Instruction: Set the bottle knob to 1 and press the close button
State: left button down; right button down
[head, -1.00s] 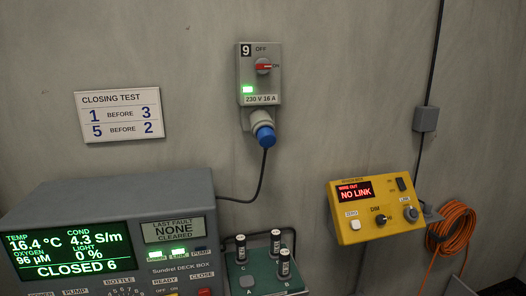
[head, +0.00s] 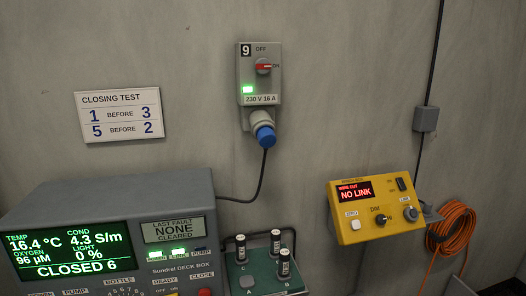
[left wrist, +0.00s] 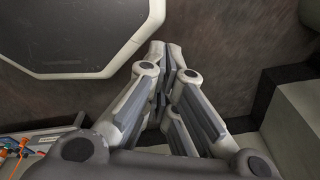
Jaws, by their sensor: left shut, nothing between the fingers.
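The grey deck box (head: 110,205) stands at the lower left of the head view. A red button (head: 203,292) sits under the word "CLOSE" and is partly cut off by the frame edge. My left gripper (left wrist: 165,75) shows in the left wrist view with its fingers together and empty, away from the box. My right gripper is in neither view.
A sign (head: 120,115) reads "Closing test: 1 before 3, 5 before 2". A wall switch (head: 260,75) points to ON.

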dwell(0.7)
pick_arm(q)
jog(key=w+d+r+m+t+h+p, duration=0.1)
jog(key=w+r+m+t, duration=0.15)
jog(key=w+r, duration=0.6)
jog(key=w+r+m+t+h+p, duration=0.1)
jog(key=w+r+t, duration=0.35)
jog(key=w, duration=0.65)
jog(key=w+d+r+m+t+h+p, duration=0.1)
jog(key=w+r+t+p, duration=0.1)
jog(key=w+r, duration=0.7)
jog(key=w+d+r+m+t+h+p, duration=0.1)
jog(key=w+d+r+m+t+h, duration=0.1)
jog(key=r, duration=0.9)
jog(key=w+d+r+m+t+h+p, duration=0.1)
jog(key=w+d+r+m+t+h, duration=0.1)
jog(key=r, duration=0.9)
jog(key=w+d+r+m+t+h, duration=0.2)
jog(key=w+d+r, duration=0.3)
jog(key=r, duration=0.6)
jog(key=shift+d+m+t+h+p, duration=0.3)
jog(key=shift+d+m+h+p, duration=0.15)
jog(key=shift+h, duration=0.25)
